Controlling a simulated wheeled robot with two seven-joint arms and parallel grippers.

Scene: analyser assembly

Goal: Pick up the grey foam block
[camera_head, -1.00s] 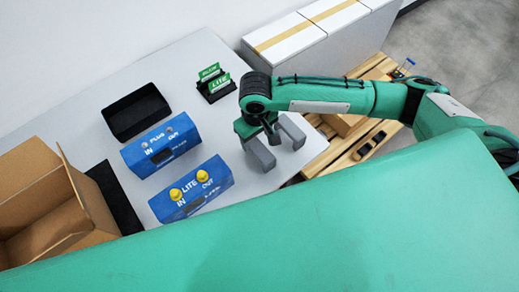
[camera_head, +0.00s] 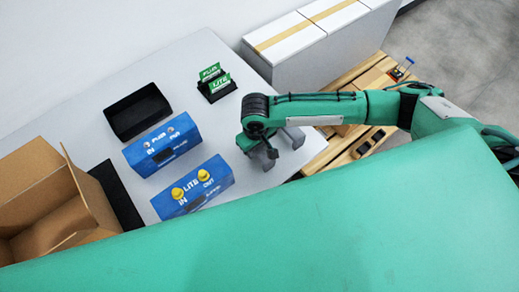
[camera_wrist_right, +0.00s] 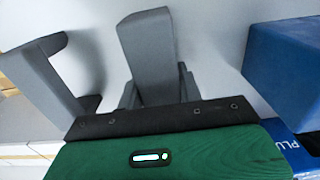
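I cannot pick out a grey foam block in either view. My right gripper (camera_head: 281,148) is over the light grey table, to the right of the blue boxes. Its two grey fingers are apart, with nothing visible between them. In the right wrist view the fingers of my right gripper (camera_wrist_right: 98,38) are also spread and empty, with the pale table surface behind them. My left gripper is not in view.
Blue PLUS (camera_head: 162,147) and LITE (camera_head: 205,187) boxes lie left of my gripper. A black tray (camera_head: 113,128), green cards (camera_head: 219,84), an open carton (camera_head: 88,197) and white boxes (camera_head: 283,50) stand around. A wooden pallet (camera_head: 316,158) is at the right.

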